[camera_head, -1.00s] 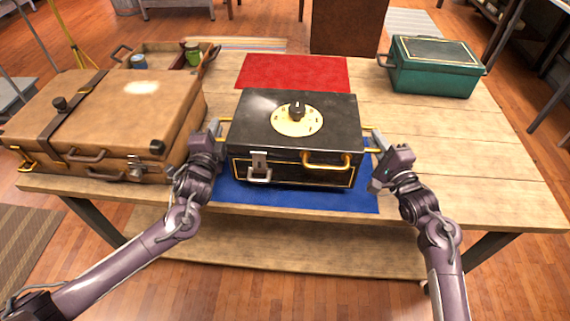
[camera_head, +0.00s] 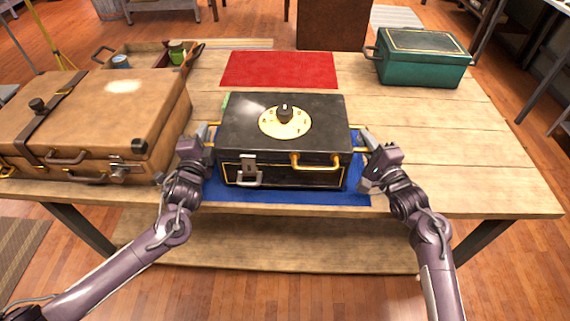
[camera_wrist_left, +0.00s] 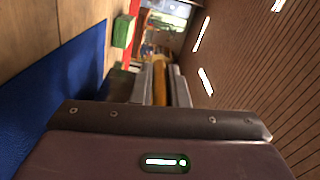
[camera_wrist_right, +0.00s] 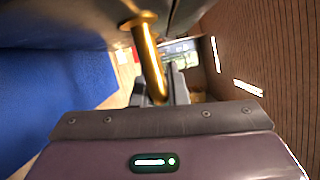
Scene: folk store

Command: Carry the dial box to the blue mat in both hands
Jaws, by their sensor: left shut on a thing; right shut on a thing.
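The dial box (camera_head: 240,125) is black with gold trim, a cream dial with a black knob on its lid, and brass handles on its sides. It is over the blue mat (camera_head: 290,199), which shows along its front and sides; I cannot tell whether the box touches it. My left gripper (camera_head: 208,138) is shut on the left side handle, whose brass bar shows in the left wrist view (camera_wrist_left: 159,82). My right gripper (camera_head: 364,143) is shut on the right side handle, seen between the fingers in the right wrist view (camera_wrist_right: 150,65). The box looks level.
A brown suitcase (camera_head: 100,110) stands close on the left. A red mat (camera_head: 280,69) lies behind the box. A teal box (camera_head: 425,68) is at the back right, and a wooden tray (camera_head: 150,50) with small jars at the back left. The table's right side is clear.

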